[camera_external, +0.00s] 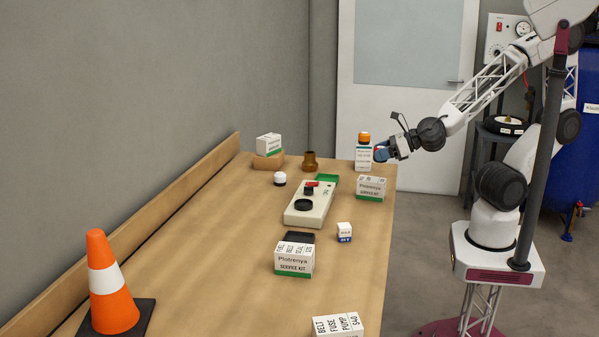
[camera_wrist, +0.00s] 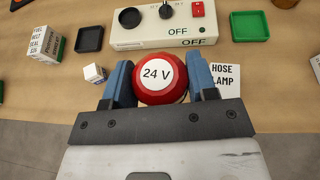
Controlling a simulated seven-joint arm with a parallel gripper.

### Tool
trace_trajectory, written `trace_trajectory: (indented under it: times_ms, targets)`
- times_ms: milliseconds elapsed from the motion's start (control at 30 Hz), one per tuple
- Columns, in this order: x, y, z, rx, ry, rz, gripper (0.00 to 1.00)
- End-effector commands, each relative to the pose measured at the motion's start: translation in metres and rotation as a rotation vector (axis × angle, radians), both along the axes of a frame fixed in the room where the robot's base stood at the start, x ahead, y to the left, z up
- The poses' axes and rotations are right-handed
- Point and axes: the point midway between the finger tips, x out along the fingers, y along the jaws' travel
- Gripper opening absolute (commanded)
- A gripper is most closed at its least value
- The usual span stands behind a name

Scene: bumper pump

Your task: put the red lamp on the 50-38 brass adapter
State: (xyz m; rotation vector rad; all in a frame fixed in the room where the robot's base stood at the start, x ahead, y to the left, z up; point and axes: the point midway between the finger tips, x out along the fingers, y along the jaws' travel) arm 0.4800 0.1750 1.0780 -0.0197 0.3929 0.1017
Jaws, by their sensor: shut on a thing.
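The red lamp (camera_wrist: 160,78), round with a white disc marked "24 V", sits between the two blue fingers of my gripper (camera_wrist: 161,85) in the wrist view. My gripper is shut on it. In the external view my gripper (camera_external: 382,152) is raised at the right edge of the bench, beside the orange-capped bottle; the lamp is mostly hidden there. The brass adapter (camera_external: 310,161), a brown stepped cylinder, stands upright at the far end of the bench, left of my gripper and apart from it. Its 50-38 marking is not readable.
A control box (camera_external: 309,206) with a red switch lies mid-bench, near a green tray (camera_external: 327,178). The bottle (camera_external: 364,155) and a Plotrenya box (camera_external: 371,189) stand near the right edge. A white-topped lamp (camera_external: 280,179) stands left. A traffic cone (camera_external: 111,290) is at front left.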

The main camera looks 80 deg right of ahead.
Motion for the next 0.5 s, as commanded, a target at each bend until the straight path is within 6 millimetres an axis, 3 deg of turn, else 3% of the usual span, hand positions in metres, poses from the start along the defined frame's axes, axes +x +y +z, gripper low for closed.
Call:
trace_trajectory:
  times_ms: [500]
  targets:
    - [0.064,-0.075,0.003,0.0,-0.001,-0.2,0.28]
